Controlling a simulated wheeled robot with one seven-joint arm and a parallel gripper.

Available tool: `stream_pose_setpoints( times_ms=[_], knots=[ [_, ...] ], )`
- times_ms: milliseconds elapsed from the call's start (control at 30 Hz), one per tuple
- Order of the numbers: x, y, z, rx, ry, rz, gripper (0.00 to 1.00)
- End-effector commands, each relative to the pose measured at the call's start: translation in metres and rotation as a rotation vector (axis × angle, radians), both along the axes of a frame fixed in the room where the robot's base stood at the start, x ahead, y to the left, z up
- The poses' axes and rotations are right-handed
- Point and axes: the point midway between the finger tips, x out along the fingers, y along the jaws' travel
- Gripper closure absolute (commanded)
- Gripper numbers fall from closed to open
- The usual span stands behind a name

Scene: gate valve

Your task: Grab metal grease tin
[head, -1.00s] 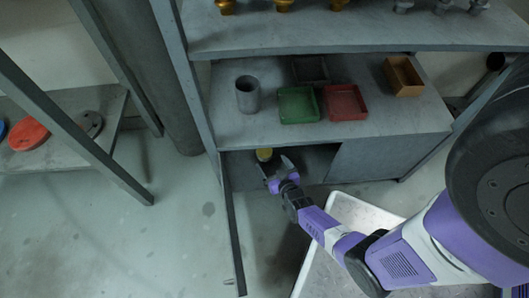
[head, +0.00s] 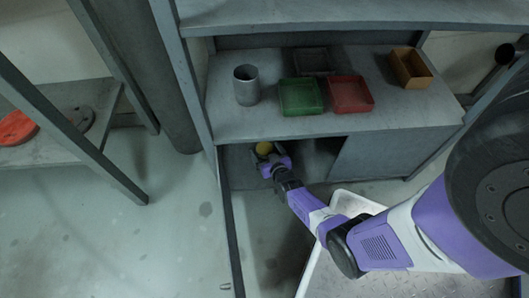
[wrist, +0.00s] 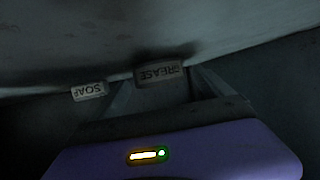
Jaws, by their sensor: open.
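A label reading GREASE, upside down, marks the grease tin (wrist: 158,73) in the wrist view; the tin's body is mostly dark. It lies just beyond and between the fingers of my gripper (wrist: 168,90), which are spread apart. In the head view my gripper (head: 268,161) reaches into the open lower cabinet compartment, at a yellow round-topped thing (head: 264,148) that appears to be the tin. Contact cannot be told, and the tin's lower part is hidden behind the gripper.
A SOAP-labelled item (wrist: 88,91) stands left of the tin in the wrist view. The open cabinet door (head: 231,235) stands left of my arm. Above, the cabinet top (head: 225,122) holds a grey cup (head: 246,88), green tray (head: 300,97) and red tray (head: 349,94).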

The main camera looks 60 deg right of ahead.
Motion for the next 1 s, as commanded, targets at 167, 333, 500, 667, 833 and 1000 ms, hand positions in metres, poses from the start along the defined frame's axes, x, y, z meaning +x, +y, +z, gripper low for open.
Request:
stream_pose_setpoints(
  times_ms=[167,333,500,667,833,1000],
  knots=[
    [-0.001,0.0,0.001,0.0,0.0,0.0,0.2],
    [-0.001,0.0,0.001,0.0,0.0,0.0,0.54],
    [-0.001,0.0,0.001,0.0,0.0,0.0,0.87],
    [0.0,0.0,0.001,-0.001,-0.001,0.0,0.87],
    [0.0,0.0,0.008,-0.001,-0.001,0.0,0.87],
    [0.0,0.0,0.031,-0.001,-0.001,0.0,0.87]
  ],
)
